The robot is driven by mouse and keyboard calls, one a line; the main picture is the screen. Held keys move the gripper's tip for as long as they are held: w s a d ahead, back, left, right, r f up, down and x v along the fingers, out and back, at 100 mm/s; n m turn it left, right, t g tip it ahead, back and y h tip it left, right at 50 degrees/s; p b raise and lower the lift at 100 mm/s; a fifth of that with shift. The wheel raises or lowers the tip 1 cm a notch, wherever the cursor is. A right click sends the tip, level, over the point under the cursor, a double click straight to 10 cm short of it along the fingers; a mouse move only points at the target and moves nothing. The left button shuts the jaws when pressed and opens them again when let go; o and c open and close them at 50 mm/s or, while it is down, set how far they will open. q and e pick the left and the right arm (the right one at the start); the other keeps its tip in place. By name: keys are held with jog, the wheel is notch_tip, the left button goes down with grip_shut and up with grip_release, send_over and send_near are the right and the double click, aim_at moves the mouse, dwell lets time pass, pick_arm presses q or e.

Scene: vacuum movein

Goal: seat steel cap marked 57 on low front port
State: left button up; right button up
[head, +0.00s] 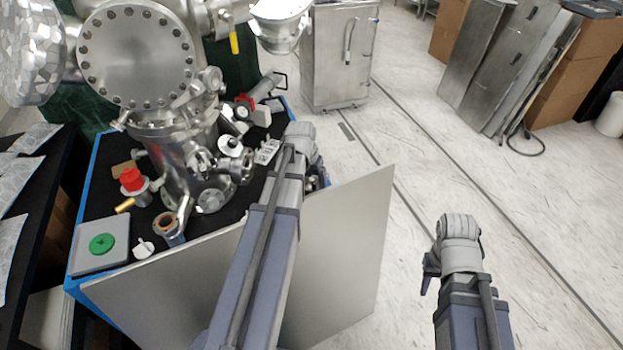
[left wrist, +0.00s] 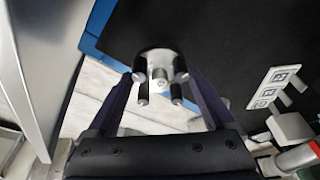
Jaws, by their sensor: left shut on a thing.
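In the left wrist view, my left gripper (left wrist: 158,88) is shut on a steel cap (left wrist: 157,60), a round piece with several short pegs. No number is readable on it. The cap is above the dark bench top near its blue edge. In the head view my left arm hides this gripper and the cap. The steel chamber (head: 180,140) stands on the bench. A low port with a copper-coloured ring (head: 166,223) faces the front; I cannot tell if it is the named one. My right gripper (head: 428,275) hangs over the floor at right, its jaw opening unclear.
A grey panel (head: 350,250) stands along the bench front. A grey tray (head: 88,262) with a green disc (head: 101,243), a red-topped part (head: 131,180) and a white marked plate (head: 267,151) are on the bench.

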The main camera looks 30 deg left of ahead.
aim_at(311, 180)
pick_arm(q)
notch_tip(311, 180, up, 6)
jog(key=p, duration=0.5)
jog(key=shift+r, duration=0.15)
